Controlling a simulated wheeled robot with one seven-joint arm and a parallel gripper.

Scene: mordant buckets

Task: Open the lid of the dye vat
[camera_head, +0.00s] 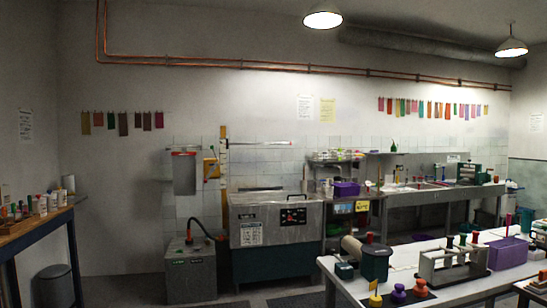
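A large steel tank (277,229) that looks like the dye vat stands against the tiled back wall, a little left of the middle. It has a dark control panel (293,216) and a white notice (251,234) on its front, above a dark green base. Its grey top (275,198) looks flat and closed down, with a thin dark bar along the back edge. At this distance I cannot make out a lid seam or handle for sure. My gripper is not in view.
A grey box unit (190,273) with a dark hose stands left of the tank. A white worktable (420,284) with presses and colored knobs fills the lower right. A blue-framed bench (38,228) and grey bin (54,287) are left. Floor in front of the tank shows dark mats.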

